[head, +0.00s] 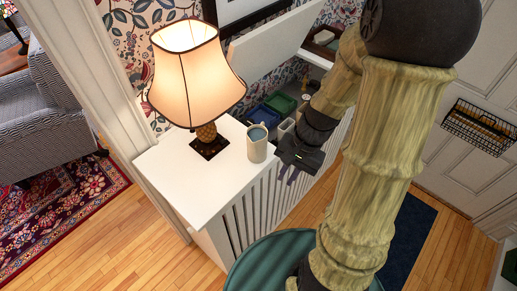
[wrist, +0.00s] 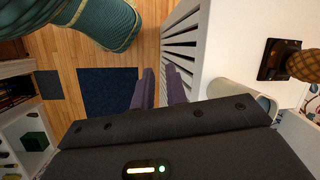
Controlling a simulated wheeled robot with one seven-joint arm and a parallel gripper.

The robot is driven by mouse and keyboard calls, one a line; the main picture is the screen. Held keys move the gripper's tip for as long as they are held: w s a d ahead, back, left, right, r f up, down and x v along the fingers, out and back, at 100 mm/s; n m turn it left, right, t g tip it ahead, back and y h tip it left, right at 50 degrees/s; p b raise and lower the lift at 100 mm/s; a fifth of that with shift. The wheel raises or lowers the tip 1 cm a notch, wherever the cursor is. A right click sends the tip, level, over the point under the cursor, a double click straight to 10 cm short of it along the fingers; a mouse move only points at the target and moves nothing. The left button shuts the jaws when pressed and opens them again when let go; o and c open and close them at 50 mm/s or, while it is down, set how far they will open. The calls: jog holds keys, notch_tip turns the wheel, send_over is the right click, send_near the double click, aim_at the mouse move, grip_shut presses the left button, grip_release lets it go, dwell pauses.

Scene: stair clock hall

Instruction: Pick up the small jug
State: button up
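The small jug (head: 256,150) is cream-coloured with a blue inside. It stands upright on the white cabinet top, near its edge, in the head view. In the wrist view the jug (wrist: 232,92) shows at the right, partly hidden by my gripper's dark body. My gripper (head: 287,176) is just to the right of the jug, beyond the cabinet edge, with its fingers pointing down. In the wrist view my gripper (wrist: 160,72) has its two fingers apart with floor and slats showing between them. It is empty and apart from the jug.
A lit lamp (head: 190,82) stands on the cabinet top (head: 180,175) left of the jug. A raised white lid (head: 270,45) and bins, including a green one (head: 281,103), are behind. The slatted cabinet front (wrist: 180,45) is beside my fingers. Bare cabinet top lies in front.

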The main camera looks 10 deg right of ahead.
aim_at(257, 135)
notch_tip(257, 135, down, 6)
jog(key=w+r+m+y+b, duration=0.1)
jog(key=w+m+y+b, duration=0.15)
jog(key=m+y, duration=0.3)
jog(key=w+d+f+m+t+y+b, duration=0.1)
jog(key=w+d+m+t+y+b, duration=0.3)
jog(key=d+m+t, duration=0.8)
jog(key=w+m+b, duration=0.1)
jog(key=w+b, duration=0.1)
jog(key=w, duration=0.2)
jog(key=shift+w+t, duration=0.4)
jog(key=shift+y, duration=0.25)
jog(key=p+x, duration=0.2)
jog(key=x, duration=1)
jog(key=shift+a, duration=0.2)
jog(key=shift+f, duration=0.1)
